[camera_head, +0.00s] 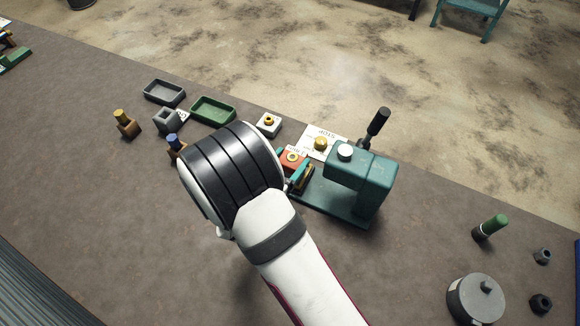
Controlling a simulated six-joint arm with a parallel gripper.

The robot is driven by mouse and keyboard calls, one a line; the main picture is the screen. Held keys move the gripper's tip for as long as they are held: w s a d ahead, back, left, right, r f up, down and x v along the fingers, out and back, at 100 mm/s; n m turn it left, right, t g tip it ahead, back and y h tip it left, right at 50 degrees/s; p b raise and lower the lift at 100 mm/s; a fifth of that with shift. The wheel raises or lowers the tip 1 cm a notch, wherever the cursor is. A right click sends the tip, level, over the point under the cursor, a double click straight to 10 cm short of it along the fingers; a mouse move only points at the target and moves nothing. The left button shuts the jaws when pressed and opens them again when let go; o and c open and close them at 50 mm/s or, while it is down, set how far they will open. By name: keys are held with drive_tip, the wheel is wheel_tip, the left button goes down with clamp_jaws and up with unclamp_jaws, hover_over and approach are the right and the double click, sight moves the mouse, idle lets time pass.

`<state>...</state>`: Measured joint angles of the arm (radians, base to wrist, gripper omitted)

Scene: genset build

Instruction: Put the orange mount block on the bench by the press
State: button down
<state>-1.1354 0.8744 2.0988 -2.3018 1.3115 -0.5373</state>
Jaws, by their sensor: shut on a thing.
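The orange mount block (290,157), with a brass ring on its top, is just left of the teal press (368,180). My gripper (296,171) is shut on the block, its teal finger parts showing beside the block. My arm's thick wrist hides most of the gripper and part of the block. I cannot tell whether the block touches the bench (120,215). The press stands on a flat teal base plate and has a black lever at the back.
A white card with a brass part (321,143) lies behind the block, and a white block with a brass ring (268,124) is at the back left. Grey (164,92) and green (212,109) trays are further left. A round grey pot (475,299) stands front right.

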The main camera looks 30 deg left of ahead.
sight(289, 162)
wheel_tip(289, 162, up, 6)
drive_tip(key=shift+r, duration=0.1)
drive_tip(key=w+a+f+n+g+y, duration=0.15)
drive_tip(key=w+a+n+y, duration=0.3)
drive_tip(key=a, duration=0.55)
drive_tip(key=shift+t+y, duration=0.25)
drive_tip(key=shift+y, duration=0.2)
drive_tip(key=s+a+f, duration=0.1)
drive_tip(key=a+f, duration=0.1)
drive_tip(key=a, duration=0.1)
drive_tip(key=s+a+f, duration=0.2)
drive_tip(key=a, duration=0.2)
drive_tip(key=s+a+f, duration=0.1)
drive_tip(key=a+f, duration=0.2)
drive_tip(key=shift+s+a, duration=0.15)
drive_tip(key=shift+a, duration=0.25)
wheel_tip(289, 162, down, 4)
drive_tip(key=shift+a+f, duration=0.1)
